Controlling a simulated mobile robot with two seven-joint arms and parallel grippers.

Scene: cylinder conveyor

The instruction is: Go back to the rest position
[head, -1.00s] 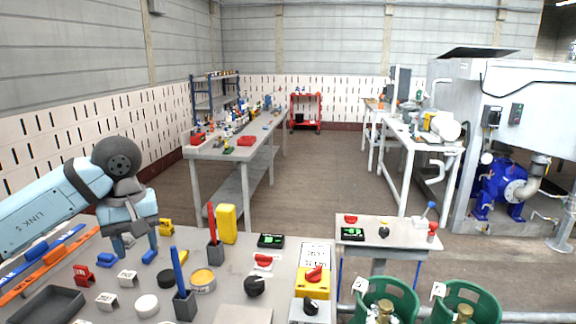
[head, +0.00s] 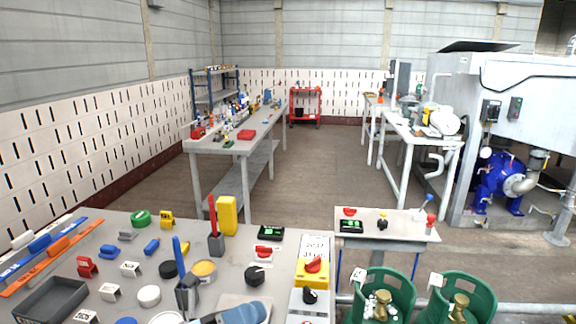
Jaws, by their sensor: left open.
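My left gripper (head: 232,313) shows only in part at the bottom edge of the head view. Its light blue body is low over the near edge of the grey workbench (head: 215,252), just right of the dark holder with a blue stick (head: 179,255). Its jaws are open, and I see nothing held in them. Most of its arm is below the frame. My right gripper is not in view.
The bench carries a dark grey tray (head: 48,300), a red stick in a holder (head: 213,222), a yellow block (head: 227,215) and a black knob (head: 255,275). Green gas cylinders (head: 384,300) stand at the right.

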